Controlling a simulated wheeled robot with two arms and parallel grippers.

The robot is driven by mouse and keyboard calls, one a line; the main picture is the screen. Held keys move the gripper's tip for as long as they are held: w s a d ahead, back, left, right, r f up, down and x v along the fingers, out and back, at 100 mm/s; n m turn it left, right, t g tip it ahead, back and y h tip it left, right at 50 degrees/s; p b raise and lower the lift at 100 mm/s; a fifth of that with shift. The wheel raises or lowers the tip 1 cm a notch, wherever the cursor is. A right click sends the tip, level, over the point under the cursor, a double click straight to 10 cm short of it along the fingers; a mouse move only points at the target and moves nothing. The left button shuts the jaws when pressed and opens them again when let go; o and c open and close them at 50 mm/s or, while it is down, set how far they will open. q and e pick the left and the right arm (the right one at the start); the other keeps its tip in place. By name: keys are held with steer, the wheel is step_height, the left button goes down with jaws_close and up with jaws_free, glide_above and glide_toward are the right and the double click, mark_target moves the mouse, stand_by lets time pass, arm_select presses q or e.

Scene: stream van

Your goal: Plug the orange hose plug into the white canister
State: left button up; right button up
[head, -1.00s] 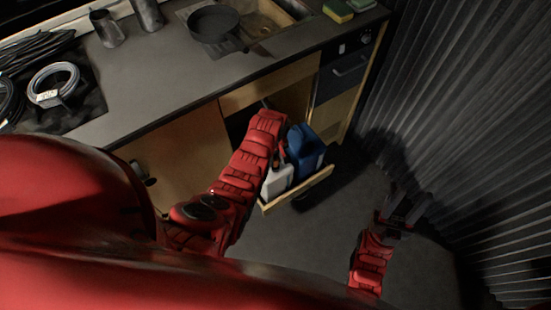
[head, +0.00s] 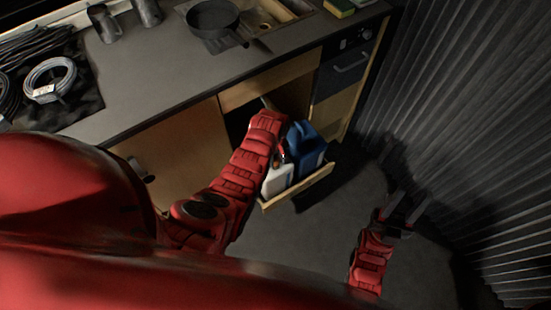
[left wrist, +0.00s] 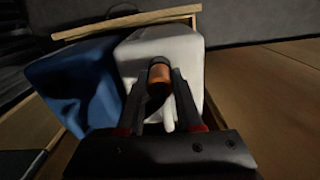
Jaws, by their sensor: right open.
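The white canister (head: 277,181) stands in the pulled-out drawer below the counter, and it fills the middle of the left wrist view (left wrist: 188,50). My left gripper (head: 279,158) is at the top of the canister, partly hidden by my forearm in the head view. In the left wrist view its fingers (left wrist: 158,90) are closed around the orange hose plug (left wrist: 159,75), which lies over the canister's top. I cannot tell whether the plug is seated in an opening. My right gripper (head: 405,209) is open and empty over the floor, right of the drawer.
A blue canister (head: 306,150) stands right beside the white one in the drawer (head: 297,190). The counter (head: 160,75) holds a black pan (head: 212,17), metal mugs and coiled hose (head: 50,80). A corrugated wall (head: 470,120) bounds the right; floor between is clear.

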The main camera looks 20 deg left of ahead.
arm_select(q)
steer(key=o, duration=0.5)
steer(key=shift+o, duration=0.2)
step_height(320, 180, up, 8)
steer(key=shift+w+r+b, duration=0.15)
steer(key=shift+r+b, duration=0.05)
steer(key=shift+b, duration=0.3)
step_height(320, 180, up, 9)
steer(key=p, duration=0.7)
steer(key=shift+s, duration=0.2)
